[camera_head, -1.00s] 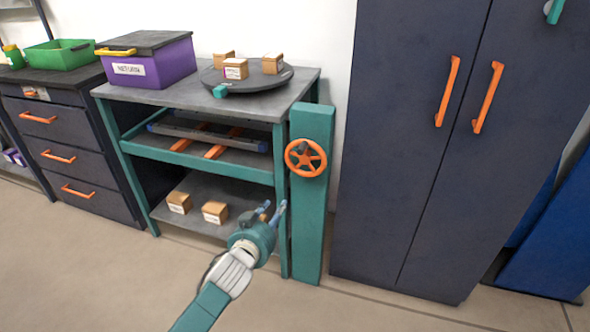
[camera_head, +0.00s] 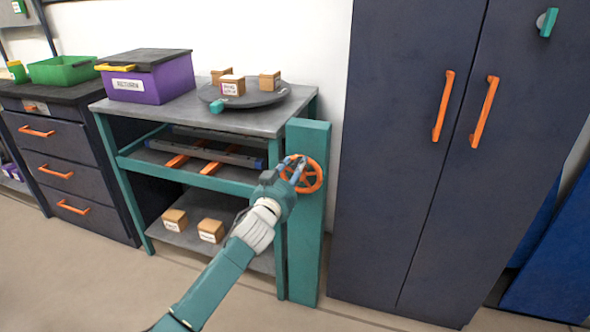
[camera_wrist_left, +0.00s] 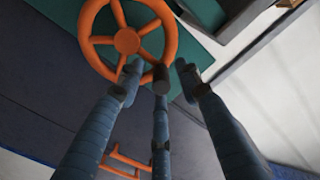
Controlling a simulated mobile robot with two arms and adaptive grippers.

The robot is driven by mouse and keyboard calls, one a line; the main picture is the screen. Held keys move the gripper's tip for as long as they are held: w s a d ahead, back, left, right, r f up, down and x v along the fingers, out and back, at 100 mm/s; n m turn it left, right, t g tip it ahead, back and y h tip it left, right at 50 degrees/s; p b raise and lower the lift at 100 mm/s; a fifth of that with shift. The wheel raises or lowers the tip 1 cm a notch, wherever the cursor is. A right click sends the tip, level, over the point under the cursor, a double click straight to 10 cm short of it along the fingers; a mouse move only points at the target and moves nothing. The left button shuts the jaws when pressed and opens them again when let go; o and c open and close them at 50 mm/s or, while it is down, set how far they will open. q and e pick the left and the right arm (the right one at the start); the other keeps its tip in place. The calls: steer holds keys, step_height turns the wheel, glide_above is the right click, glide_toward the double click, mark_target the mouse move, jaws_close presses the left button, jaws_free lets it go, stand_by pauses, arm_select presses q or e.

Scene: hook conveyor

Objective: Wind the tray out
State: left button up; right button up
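An orange handwheel (camera_head: 313,184) sits on a teal upright post at the right end of the workbench. The tray (camera_head: 215,148) looks like a dark grey frame with blue ends, on the bench's middle level above orange strips. My left gripper (camera_head: 293,170) is in front of the wheel's left part and hides some of it. In the left wrist view the wheel (camera_wrist_left: 127,41) lies just beyond the fingertips (camera_wrist_left: 160,76). The outer fingers stand apart, with a dark round end between them; I cannot tell whether it is a wheel knob or fingertip. My right gripper is not visible.
The benchtop (camera_head: 262,122) bears a dark turntable (camera_head: 250,100) with small boxes and a purple bin (camera_head: 170,85). Boxes (camera_head: 210,230) lie on the bottom shelf. A dark cabinet (camera_head: 400,200) stands right of the post, drawers (camera_head: 75,170) at the left.

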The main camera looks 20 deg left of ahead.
arm_select(q)
steer(key=shift+w, duration=0.2)
steer(key=shift+c, duration=0.5)
jaws_close()
steer(key=shift+a, duration=0.1)
